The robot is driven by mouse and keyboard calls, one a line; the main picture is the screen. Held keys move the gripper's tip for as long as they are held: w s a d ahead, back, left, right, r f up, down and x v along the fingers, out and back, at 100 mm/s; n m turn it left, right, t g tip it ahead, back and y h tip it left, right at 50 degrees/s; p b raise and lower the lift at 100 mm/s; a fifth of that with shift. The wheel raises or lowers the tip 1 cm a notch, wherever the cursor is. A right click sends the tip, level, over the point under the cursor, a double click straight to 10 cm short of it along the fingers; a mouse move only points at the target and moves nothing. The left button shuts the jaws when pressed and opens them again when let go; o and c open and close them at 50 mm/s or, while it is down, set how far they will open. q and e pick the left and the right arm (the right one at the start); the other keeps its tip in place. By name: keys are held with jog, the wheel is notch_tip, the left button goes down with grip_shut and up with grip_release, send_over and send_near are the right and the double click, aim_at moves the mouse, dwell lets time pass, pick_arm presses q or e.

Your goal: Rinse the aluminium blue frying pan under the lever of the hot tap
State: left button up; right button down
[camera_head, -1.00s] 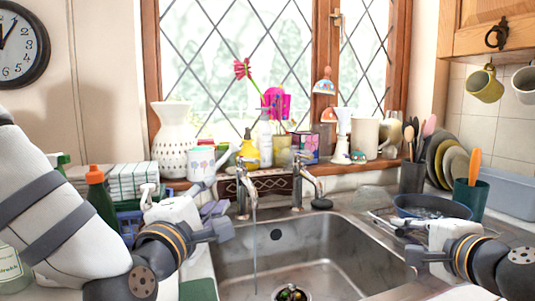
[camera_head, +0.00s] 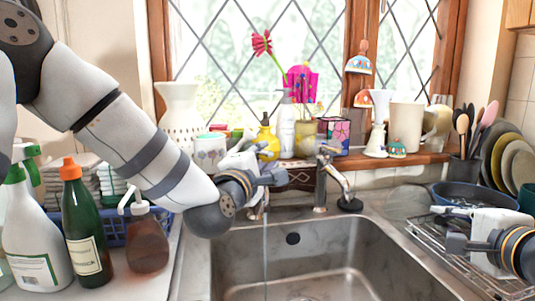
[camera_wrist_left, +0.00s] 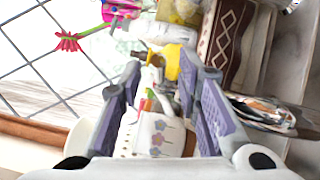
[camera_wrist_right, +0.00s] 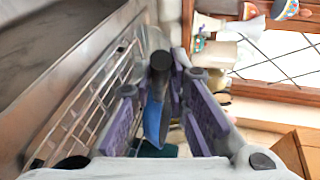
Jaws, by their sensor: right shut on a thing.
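The blue frying pan (camera_head: 470,193) rests at the drying rack, right of the sink. My right gripper (camera_head: 452,241) is at its near side. In the right wrist view, the right gripper (camera_wrist_right: 160,85) is shut around a dark handle (camera_wrist_right: 160,62) with blue (camera_wrist_right: 154,122) behind it, apparently the pan; the fingers partly hide it. A thin stream of water (camera_head: 265,245) falls from the left tap (camera_head: 257,208); the right tap (camera_head: 322,180) shows no water. My left gripper (camera_head: 275,176) is above the left tap, partly hiding it. Its fingers are apart and empty in the left wrist view (camera_wrist_left: 160,78).
The sink (camera_head: 235,255) is open below the taps. The wire rack (camera_head: 420,236) stands on its right. A crowded windowsill (camera_head: 405,158) with a flowered mug, yellow pump bottle and ornaments lies behind. Bottles, including a green one (camera_head: 85,235), stand at left.

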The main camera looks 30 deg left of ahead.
pick_arm(q)
jog(key=shift+w+a+r, duration=0.1)
jog(key=shift+w, duration=0.6)
jog(key=shift+w+a+r, duration=0.1)
jog(key=shift+w, duration=0.6)
jog(key=shift+c, duration=0.6)
grip_shut()
